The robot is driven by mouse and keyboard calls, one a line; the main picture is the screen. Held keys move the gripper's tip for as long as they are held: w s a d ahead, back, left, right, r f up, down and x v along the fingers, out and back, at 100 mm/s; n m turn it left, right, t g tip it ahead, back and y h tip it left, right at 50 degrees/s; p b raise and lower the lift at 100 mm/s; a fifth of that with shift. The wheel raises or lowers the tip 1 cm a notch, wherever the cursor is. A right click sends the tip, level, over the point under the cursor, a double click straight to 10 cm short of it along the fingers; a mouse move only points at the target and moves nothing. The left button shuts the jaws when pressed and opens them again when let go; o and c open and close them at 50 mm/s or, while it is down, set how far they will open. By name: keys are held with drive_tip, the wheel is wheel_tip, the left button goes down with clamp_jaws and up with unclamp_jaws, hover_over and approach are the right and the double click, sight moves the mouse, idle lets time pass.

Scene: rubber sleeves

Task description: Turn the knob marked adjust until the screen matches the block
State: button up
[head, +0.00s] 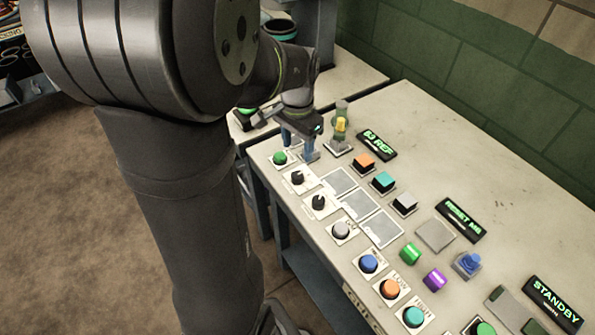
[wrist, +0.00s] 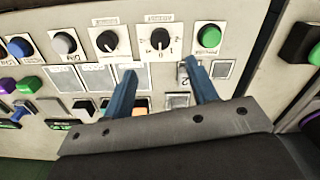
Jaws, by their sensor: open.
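Two black knobs with white pointers, a nearer one (head: 319,201) and a farther one (head: 297,178), sit on white plates along the table's left edge. In the wrist view they are at left (wrist: 107,41) and right (wrist: 160,38); their labels are upside down and too small to read surely. My gripper (head: 298,146) is open and empty, above the table's far left corner. In the wrist view its blue fingers (wrist: 160,68) are apart, below the right knob and touching neither knob.
A green button (head: 280,158) is beside the farther knob. Grey (head: 341,230), blue (head: 369,264) and orange (head: 390,288) buttons continue the row. A yellow toggle (head: 341,125) stands behind my gripper. Lit displays (head: 377,143) line the back.

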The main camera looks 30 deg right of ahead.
sight(297, 175)
wheel_tip(297, 175, down, 10)
drive_tip(key=shift+f, duration=0.15)
idle(0.3)
drive_tip(key=c, duration=1)
